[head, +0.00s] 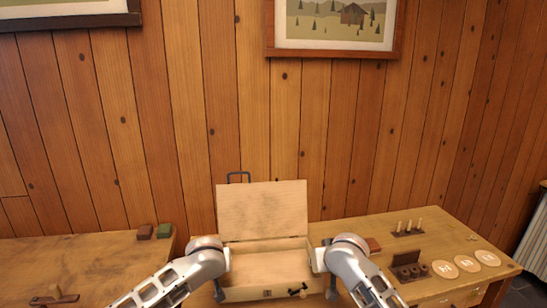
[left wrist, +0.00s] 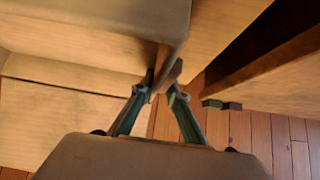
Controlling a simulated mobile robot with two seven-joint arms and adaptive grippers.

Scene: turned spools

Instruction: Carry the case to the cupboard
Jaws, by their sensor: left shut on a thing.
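The case (head: 262,210) is pale wood and stands open in the middle of the head view, lid upright, with a dark handle (head: 238,176) behind the lid. Its visible inside floor looks bare. My left gripper (head: 220,290) is at the case's left side. In the left wrist view its fingers (left wrist: 162,78) come together at the edge of the pale wooden case (left wrist: 90,25), shut on it. My right gripper (head: 330,290) is at the case's right side; its fingers are too small and partly hidden to tell their state. No cupboard is clearly in view.
A left table (head: 60,255) carries red (head: 145,232) and green (head: 164,231) blocks and a wooden tool (head: 54,297). A right table (head: 440,230) holds a peg rack (head: 408,229), a dark holder (head: 408,269) and pale discs (head: 466,263). A plank wall is behind.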

